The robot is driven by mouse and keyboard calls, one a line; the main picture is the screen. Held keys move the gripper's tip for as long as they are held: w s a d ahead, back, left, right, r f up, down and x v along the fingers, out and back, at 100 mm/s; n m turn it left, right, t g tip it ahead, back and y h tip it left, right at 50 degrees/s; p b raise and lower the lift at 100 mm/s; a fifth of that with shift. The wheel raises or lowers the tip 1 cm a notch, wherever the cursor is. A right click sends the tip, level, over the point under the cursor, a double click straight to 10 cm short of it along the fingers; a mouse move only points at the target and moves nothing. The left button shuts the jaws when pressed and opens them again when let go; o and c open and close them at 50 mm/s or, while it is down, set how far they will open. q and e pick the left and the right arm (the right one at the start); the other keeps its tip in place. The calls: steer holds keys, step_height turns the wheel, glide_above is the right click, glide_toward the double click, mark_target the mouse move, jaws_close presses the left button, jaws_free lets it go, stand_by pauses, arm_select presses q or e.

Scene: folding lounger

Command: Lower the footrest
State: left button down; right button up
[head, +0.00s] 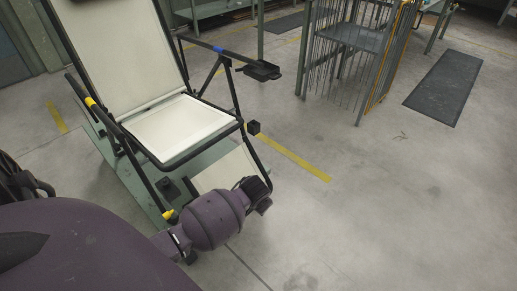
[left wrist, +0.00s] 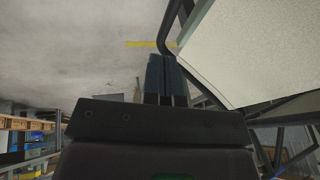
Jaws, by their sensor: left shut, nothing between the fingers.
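The lounger stands at the left in the head view, with a cream seat (head: 178,124) and a tall cream backrest (head: 125,50) in a black tube frame. Its cream footrest (head: 222,170) shows below the seat's front edge, partly hidden by my left arm. My left gripper (head: 258,192) is at the footrest's front right side; its fingers are hard to make out there. In the left wrist view the fingers (left wrist: 164,72) are together and empty, beside a pale panel (left wrist: 255,50) and its dark tube. I cannot tell whether they touch it. My right gripper is out of view.
A black armrest with a small tray (head: 262,71) sticks out at the lounger's right. A wire rack (head: 350,40) stands at the back, with a dark mat (head: 445,87) to its right. The floor at the right and front is clear, with a yellow line (head: 295,163) across it.

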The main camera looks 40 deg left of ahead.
arm_select(q)
steer(key=a+b+x, duration=0.1)
steer(key=b+x, duration=0.4)
steer(key=x, duration=0.7)
steer(key=shift+s+a+f+b, duration=0.2)
steer(key=shift+s+a+b, duration=0.1)
steer(key=shift+a+b, duration=0.15)
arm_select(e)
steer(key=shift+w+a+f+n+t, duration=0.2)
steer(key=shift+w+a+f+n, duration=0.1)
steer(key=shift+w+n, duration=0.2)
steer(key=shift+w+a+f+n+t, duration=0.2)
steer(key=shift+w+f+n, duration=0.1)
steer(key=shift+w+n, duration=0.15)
arm_select(q)
steer(key=shift+f, duration=0.1)
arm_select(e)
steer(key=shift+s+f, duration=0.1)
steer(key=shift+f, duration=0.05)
